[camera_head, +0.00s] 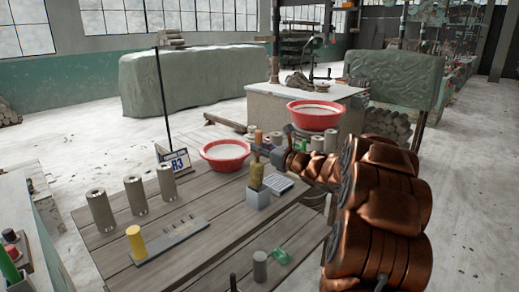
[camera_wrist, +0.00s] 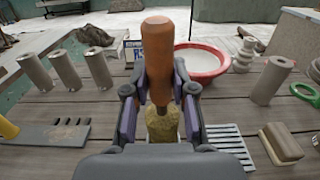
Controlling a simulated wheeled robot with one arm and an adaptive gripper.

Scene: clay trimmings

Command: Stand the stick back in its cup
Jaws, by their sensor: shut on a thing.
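The stick (camera_wrist: 157,60) has an orange handle and a rough yellow-olive lower part (camera_head: 256,176). My gripper (camera_wrist: 158,98) is shut on the handle, one finger on each side, and the stick is close to upright. My gripper also shows in the head view (camera_head: 266,153), reaching in from the right. The cup (camera_head: 257,200) is a small pale grey block-like holder on the wooden table, directly below the stick. The stick's lower end is at the cup's top; I cannot tell how far inside it is.
A red bowl (camera_head: 225,153) stands behind the cup, and a slotted grey tray (camera_head: 279,185) lies to its right. Several clay cylinders (camera_head: 135,194) and an R3 sign (camera_head: 178,163) stand left. A yellow cylinder (camera_head: 136,241) stands on a grey rack. A green ring (camera_head: 281,257) lies near the front.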

